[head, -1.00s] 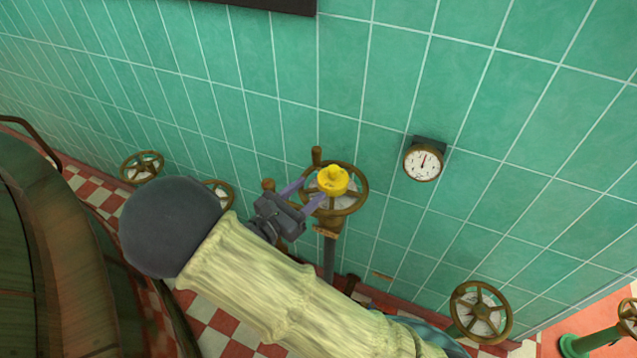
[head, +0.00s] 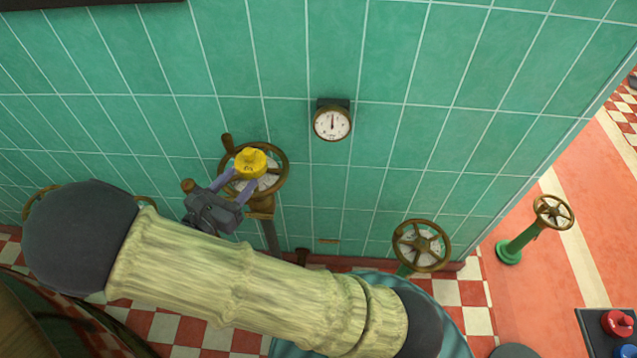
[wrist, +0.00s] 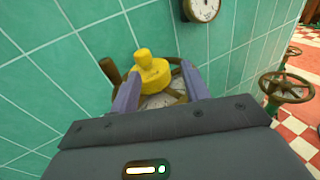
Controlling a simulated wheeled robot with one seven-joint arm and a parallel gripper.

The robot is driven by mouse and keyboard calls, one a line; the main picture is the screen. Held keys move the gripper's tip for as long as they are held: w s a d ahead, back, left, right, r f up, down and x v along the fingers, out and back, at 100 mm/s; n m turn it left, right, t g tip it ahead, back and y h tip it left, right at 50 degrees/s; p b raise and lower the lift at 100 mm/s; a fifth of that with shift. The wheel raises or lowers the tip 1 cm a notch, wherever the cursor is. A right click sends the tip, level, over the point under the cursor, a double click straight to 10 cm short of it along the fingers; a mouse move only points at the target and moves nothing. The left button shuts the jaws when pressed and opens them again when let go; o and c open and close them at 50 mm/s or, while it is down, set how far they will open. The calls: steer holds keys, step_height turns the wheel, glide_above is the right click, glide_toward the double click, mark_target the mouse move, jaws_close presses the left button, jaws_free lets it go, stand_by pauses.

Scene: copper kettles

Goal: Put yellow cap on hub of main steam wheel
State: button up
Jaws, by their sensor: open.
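The yellow cap (head: 250,164), with a small knob on top, sits at the middle of a brown spoked handwheel (head: 280,184) on a post by the wall. It covers the hub; its underside is hidden. The wrist view also shows the cap (wrist: 155,76) over the wheel (wrist: 176,88). My gripper (head: 241,181) is open, with its two purple fingers apart, one on each side of the cap's near side. In the wrist view the cap shows between and just beyond the fingertips (wrist: 160,88). I cannot tell whether either finger touches it.
A round gauge (head: 332,123) hangs on the green tiled wall, right of the wheel. Another handwheel (head: 421,245) stands lower right, and one on a green post (head: 553,212) farther right. A dark tray (head: 592,323) at bottom right holds a red cap (head: 617,323) and a blue one (head: 626,351).

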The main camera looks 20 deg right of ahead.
steer(key=s+d+f+m+g+y, duration=0.2)
steer(key=s+d+m+g+y, duration=0.35)
steer(key=d+m+g, duration=0.9)
steer(key=s+d+r+m+t+y, duration=0.3)
steer(key=d+r+m+t+y, duration=0.1)
steer(key=m, duration=0.8)
steer(key=shift+s+d+r+m+y, duration=0.35)
steer(key=shift+d+r+y, duration=0.2)
steer(key=shift+y, duration=0.6)
steer(key=shift+t, duration=0.25)
steer(key=shift+c, duration=0.2)
